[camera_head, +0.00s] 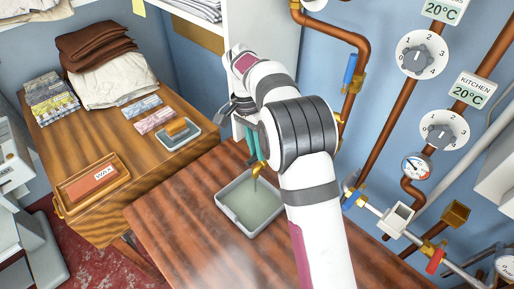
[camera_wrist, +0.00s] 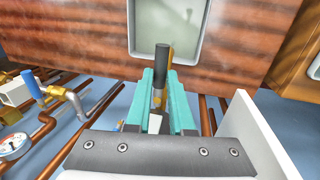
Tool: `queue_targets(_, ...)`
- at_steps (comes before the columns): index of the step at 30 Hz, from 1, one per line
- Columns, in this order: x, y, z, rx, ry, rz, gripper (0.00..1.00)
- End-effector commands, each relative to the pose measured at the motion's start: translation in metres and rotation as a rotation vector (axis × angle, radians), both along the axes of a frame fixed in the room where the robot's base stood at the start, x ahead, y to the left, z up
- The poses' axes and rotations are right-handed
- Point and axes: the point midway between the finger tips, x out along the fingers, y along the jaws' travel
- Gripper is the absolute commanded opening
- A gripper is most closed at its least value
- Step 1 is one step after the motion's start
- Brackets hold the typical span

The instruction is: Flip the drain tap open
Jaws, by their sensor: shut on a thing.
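The drain tap (camera_wrist: 162,58) shows in the wrist view as a dark grip on a metal stem, with brass beside it. My gripper (camera_wrist: 160,82) has its teal fingers shut on the tap's stem, and the dark grip sticks out past the fingertips. In the head view my gripper (camera_head: 253,145) reaches down behind my arm, and brass (camera_head: 257,168) shows just below the fingers. The grey drip tray (camera_head: 235,221) lies below it on the wooden top. My wrist and arm hide most of the tap in the head view, and its angle is hard to tell.
Pipes with a blue-handled valve (camera_head: 350,70), a red-handled valve (camera_head: 435,261) and dials (camera_head: 422,54) line the wall at right. A wooden table at left holds folded cloth (camera_head: 93,38) and a wax tray (camera_head: 70,205). The wooden top (camera_head: 180,240) left of the drip tray is clear.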

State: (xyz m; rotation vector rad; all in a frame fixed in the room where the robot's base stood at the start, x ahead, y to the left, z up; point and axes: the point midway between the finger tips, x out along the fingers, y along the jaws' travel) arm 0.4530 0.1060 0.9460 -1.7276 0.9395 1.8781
Motion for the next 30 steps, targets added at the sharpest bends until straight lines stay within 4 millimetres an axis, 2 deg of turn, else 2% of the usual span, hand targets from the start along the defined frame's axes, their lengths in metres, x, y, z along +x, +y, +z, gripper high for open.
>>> queue_targets(10, 0.000, 0.000, 0.000, 0.002, -0.001, -0.003, 0.00)
queue_targets(11, 0.000, 0.000, 0.000, 0.002, -0.001, -0.003, 0.22)
queue_targets(13, 0.000, 0.000, 0.000, 0.002, -0.001, -0.003, 0.33)
queue_targets(22, 0.001, 0.000, 0.001, 0.000, -0.001, -0.002, 0.33)
queue_targets(26, 0.004, 0.003, 0.016, 0.001, -0.005, -0.002, 0.33)
queue_targets(30, 0.010, 0.008, 0.054, 0.003, -0.008, -0.002, 0.33)
